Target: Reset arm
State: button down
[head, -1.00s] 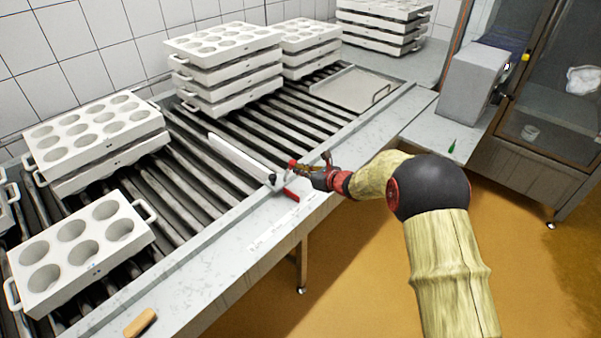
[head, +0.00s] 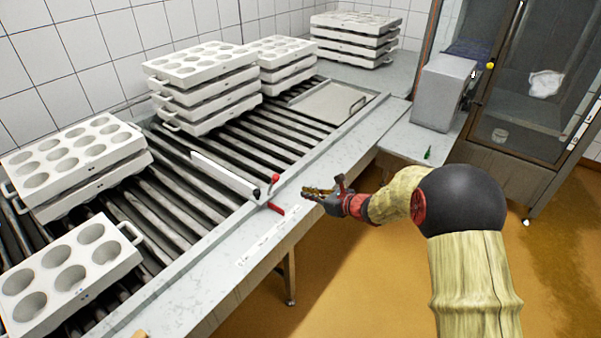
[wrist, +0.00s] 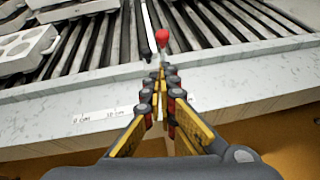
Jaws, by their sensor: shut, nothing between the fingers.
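My gripper (head: 306,192) is shut and empty at the front edge of the roller table, just right of a red-knobbed lever (head: 275,188). In the wrist view my gripper (wrist: 160,72) points at the table edge, its fingers together, with the lever's red knob (wrist: 162,39) just beyond the tips. The lever joins a long white bar (head: 222,172) lying across the rollers; a black knob sits beside it. A gap shows between my gripper and the lever in the head view.
White mould blocks stand in stacks (head: 205,85) along the rollers, with a six-hole mould (head: 72,268) at the front left. A flat tray (head: 328,103) lies farther back. A grey box (head: 443,92) and glass-doored cabinet stand right. The orange floor before the table is open.

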jog(key=s+a+f+n+g, duration=0.2)
jog(key=s+f+n+g, duration=0.2)
jog(key=s+n, duration=0.5)
jog(key=s+d+r+n+g+h, duration=0.1)
jog(key=s+r+n+g, duration=0.15)
jog(key=s, duration=0.45)
jog(key=s+d+r+n+g, duration=0.1)
jog(key=s+n, duration=0.3)
jog(key=s, duration=0.2)
jog(key=s+d+r+n+h, duration=0.3)
jog(key=s+d+r+n, duration=0.25)
jog(key=s, duration=0.35)
jog(key=s+d+r+n+h, duration=0.45)
jog(key=s+d, duration=0.25)
jog(key=s, duration=0.2)
jog(key=s+d+r+n+t, duration=0.2)
jog(key=s+r+t, duration=0.1)
jog(key=r, duration=0.6)
jog(key=shift+s+d+t+h, duration=0.35)
jog(key=shift+s+d+h, duration=0.1)
jog(key=shift+s, duration=0.2)
